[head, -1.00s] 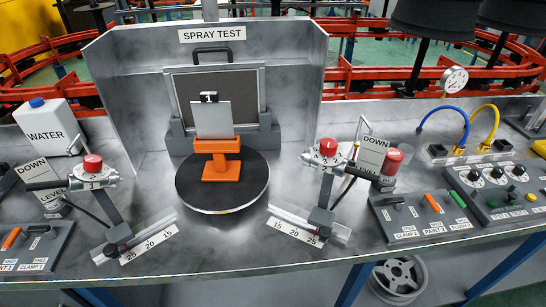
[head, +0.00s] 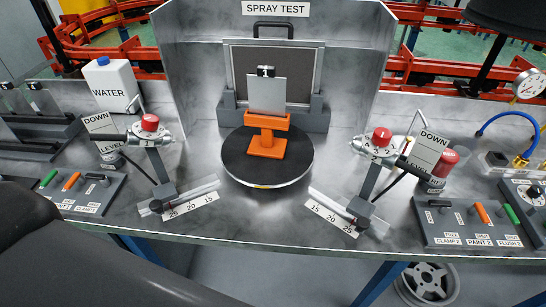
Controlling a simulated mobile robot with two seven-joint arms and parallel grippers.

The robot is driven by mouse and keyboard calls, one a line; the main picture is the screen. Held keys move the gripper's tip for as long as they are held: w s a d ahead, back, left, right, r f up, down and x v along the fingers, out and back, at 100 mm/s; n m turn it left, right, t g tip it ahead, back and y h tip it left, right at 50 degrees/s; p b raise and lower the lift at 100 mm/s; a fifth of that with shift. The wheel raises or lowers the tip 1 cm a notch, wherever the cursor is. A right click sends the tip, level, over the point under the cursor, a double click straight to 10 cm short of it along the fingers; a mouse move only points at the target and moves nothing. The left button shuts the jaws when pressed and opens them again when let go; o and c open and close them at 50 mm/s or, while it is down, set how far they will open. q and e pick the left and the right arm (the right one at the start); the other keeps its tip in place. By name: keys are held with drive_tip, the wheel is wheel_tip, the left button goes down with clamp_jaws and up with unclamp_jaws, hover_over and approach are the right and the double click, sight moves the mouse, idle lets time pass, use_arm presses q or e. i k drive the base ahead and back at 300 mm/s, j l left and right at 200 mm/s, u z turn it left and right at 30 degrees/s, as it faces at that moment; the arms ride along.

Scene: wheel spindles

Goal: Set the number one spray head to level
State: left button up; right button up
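The number one spray head (head: 148,138) is the left one on the bench, silver with a red knob (head: 150,121) on top and a "1" on its front. It sits on a grey post above a slanted scale reading 25, 20, 15. Neither of my grippers shows; a dark part of my body fills the lower left corner.
The second spray head (head: 379,150) mirrors it on the right. Between them an orange stand (head: 266,146) holds a grey panel on a black turntable (head: 234,166). A water jug (head: 111,88) stands behind left. Switch panels (head: 77,196) and (head: 465,222) line the front edge.

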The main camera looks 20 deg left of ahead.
sight(134, 138)
drive_tip(key=u, duration=1.5)
drive_tip(key=j, duration=0.05)
